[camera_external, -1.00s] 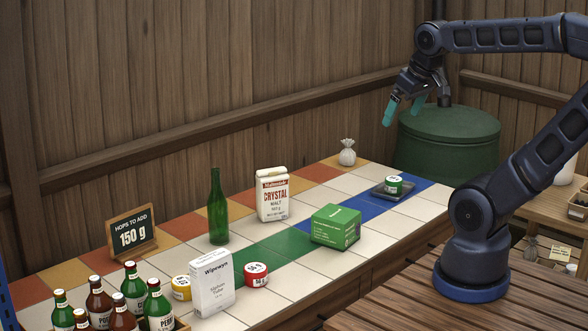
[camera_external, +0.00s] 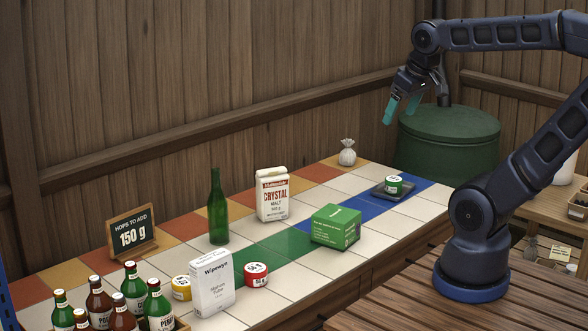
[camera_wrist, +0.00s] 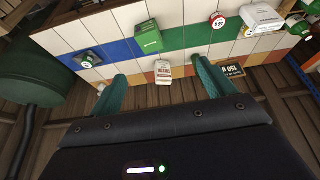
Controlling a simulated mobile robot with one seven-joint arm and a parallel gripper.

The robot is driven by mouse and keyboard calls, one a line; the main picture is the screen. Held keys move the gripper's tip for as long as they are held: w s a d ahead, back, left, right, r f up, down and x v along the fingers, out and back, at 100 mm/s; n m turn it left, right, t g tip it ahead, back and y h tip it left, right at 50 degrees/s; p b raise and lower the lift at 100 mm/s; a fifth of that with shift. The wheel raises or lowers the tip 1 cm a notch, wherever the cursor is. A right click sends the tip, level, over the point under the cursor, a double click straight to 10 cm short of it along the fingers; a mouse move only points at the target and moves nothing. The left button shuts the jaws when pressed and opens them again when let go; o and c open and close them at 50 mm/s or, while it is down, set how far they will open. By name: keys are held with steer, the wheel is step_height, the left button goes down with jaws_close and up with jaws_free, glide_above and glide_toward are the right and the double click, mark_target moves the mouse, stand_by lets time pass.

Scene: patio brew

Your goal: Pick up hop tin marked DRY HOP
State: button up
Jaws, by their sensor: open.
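Three small round tins stand on the tiled counter (camera_external: 330,196): a green-sided one (camera_external: 394,184) on a dark flat tray or scale (camera_external: 378,191), a red one (camera_external: 257,275) and a yellow one (camera_external: 181,289). Their lettering is too small to read, so I cannot tell which is marked DRY HOP. The white Wipewyn pack (camera_external: 212,284) partly hides the yellow tin. My gripper (camera_external: 401,108) is open and empty, high above the counter's far right end. In the wrist view my gripper (camera_wrist: 158,72) shows spread fingers; the green tin (camera_wrist: 86,64) is left of them and the red tin (camera_wrist: 218,22) upper right.
A green box (camera_external: 335,228), a crystal malt bag (camera_external: 272,196) and a green bottle (camera_external: 217,210) stand mid-counter. A small sack (camera_external: 347,153) is at the back. A "150 g" board (camera_external: 132,232) and bottles are at left. A green barrel (camera_external: 448,140) stands right.

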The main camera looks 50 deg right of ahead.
steer(key=w+a+n+g, duration=0.1)
steer(key=w+a+n, duration=0.55)
steer(key=w, duration=0.65)
steer(key=n+g, duration=0.4)
steer(key=n, duration=1.3)
glide_above(183, 280)
steer(key=f, duration=2.1)
steer(key=s+f, duration=0.1)
steer(key=f, duration=1)
steer(key=shift+a, duration=0.15)
steer(key=shift+a+f, duration=0.1)
steer(key=shift+f, duration=0.1)
step_height(183, 280, down, 5)
steer(key=shift+r, duration=0.1)
steer(key=shift+w+d+f, duration=0.1)
steer(key=shift+w+f, duration=0.05)
steer(key=shift+f, duration=0.85)
steer(key=shift+w+d+f, duration=0.1)
steer(key=shift+w+f, duration=0.05)
steer(key=shift+f, duration=0.8)
steer(key=shift+w+f, duration=0.15)
steer(key=shift+f, duration=0.85)
steer(key=c, duration=1.1)
